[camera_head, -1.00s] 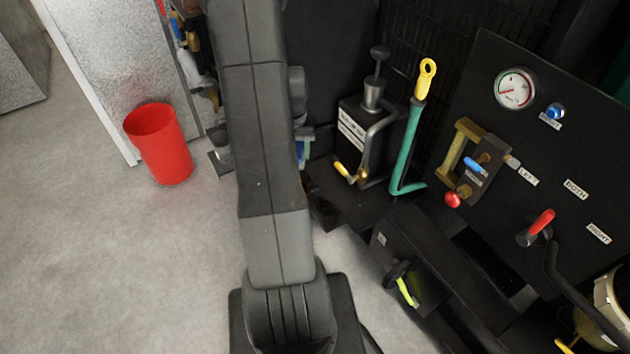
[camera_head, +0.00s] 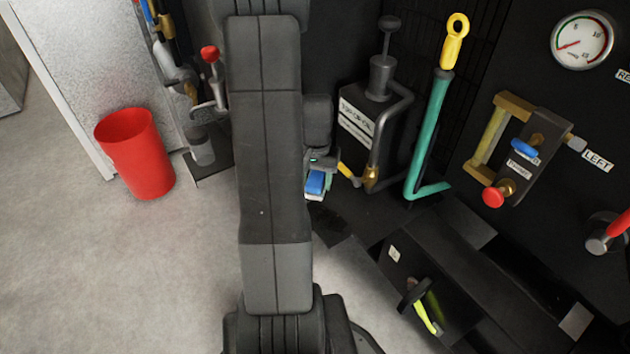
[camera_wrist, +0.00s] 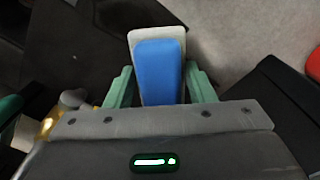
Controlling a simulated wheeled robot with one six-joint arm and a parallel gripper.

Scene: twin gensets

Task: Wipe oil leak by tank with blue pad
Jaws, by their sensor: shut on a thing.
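My gripper (camera_wrist: 160,90) is shut on the blue pad (camera_wrist: 157,68), which has a pale base layer. In the wrist view its green fingers hold the pad at both sides. In the head view the blue pad (camera_head: 315,183) shows just right of my arm, with most of the gripper hidden behind the arm. The tank (camera_head: 372,120) is a black box with a label, a pump-like top and a pipe, standing right of the pad. A dark patch (camera_head: 328,228) lies on the floor below the pad; I cannot tell for sure that it is oil.
A red bin (camera_head: 136,155) stands on the floor at left. A green lever with a yellow handle (camera_head: 430,130) stands right of the tank. A black panel with a gauge (camera_head: 581,41) and valves is at right. Open floor (camera_head: 70,260) lies at left.

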